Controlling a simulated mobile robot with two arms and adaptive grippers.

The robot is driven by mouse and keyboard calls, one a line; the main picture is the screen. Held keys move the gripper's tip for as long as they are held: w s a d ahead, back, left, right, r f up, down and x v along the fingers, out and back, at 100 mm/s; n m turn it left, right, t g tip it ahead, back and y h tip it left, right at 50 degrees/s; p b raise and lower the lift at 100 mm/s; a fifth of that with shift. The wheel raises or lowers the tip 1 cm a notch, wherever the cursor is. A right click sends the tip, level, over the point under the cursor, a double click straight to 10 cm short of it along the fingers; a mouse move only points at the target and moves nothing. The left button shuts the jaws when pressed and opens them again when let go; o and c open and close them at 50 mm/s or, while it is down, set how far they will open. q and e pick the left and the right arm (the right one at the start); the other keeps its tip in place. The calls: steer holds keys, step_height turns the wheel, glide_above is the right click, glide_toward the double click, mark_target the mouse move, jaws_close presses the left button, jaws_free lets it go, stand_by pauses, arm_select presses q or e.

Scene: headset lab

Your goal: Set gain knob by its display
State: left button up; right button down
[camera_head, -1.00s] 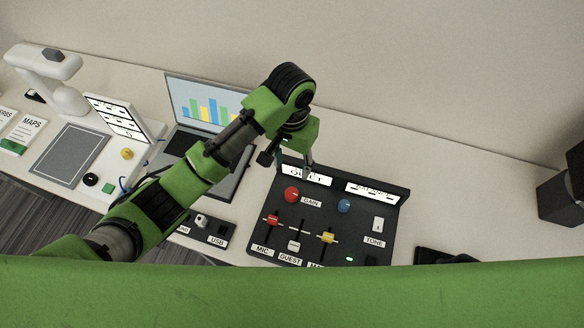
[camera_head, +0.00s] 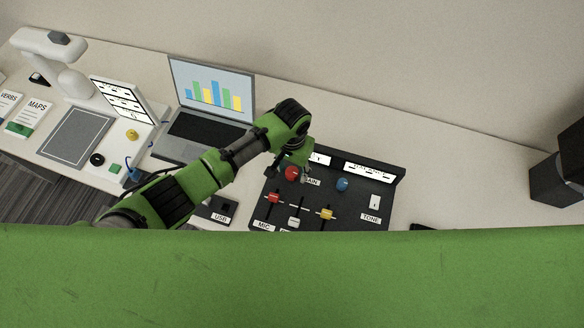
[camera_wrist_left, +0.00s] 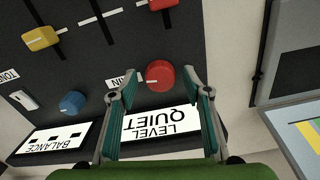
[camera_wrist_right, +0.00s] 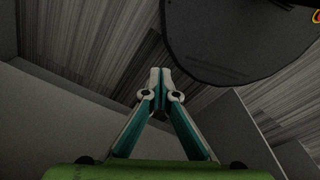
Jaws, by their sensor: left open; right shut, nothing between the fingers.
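The red gain knob (camera_head: 291,173) sits at the upper left of the black control panel (camera_head: 352,211). In the left wrist view the knob (camera_wrist_left: 160,76) shows between the fingertips of my open left gripper (camera_wrist_left: 151,85); I cannot tell whether they touch it. The display (camera_wrist_left: 161,121) by the knob reads "LEVEL QUIET", upside down in that view. In the head view my left gripper (camera_head: 297,174) partly hides the knob, the GAIN label and this display. My right gripper (camera_wrist_right: 160,76) is shut and empty, low over a grey striped floor.
A blue knob (camera_head: 342,184), a balance display (camera_head: 369,173), a tone switch (camera_head: 375,202) and several sliders share the panel. An open laptop (camera_head: 212,92) stands to the left. A black speaker (camera_head: 558,178) is at far right. The desk behind the panel is clear.

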arm_select(q)
steer(key=shift+f, duration=0.15)
steer(key=c, duration=1)
steer(key=shift+c, duration=0.6)
steer(key=shift+m, duration=0.5)
steer(key=shift+m+p, duration=0.5)
steer(key=shift+m, duration=0.5)
arm_select(e)
steer(key=shift+s+d+r, duration=0.15)
steer(key=shift+s+r, duration=0.3)
steer(key=shift+s, duration=0.3)
arm_select(q)
steer(key=o, duration=1.1)
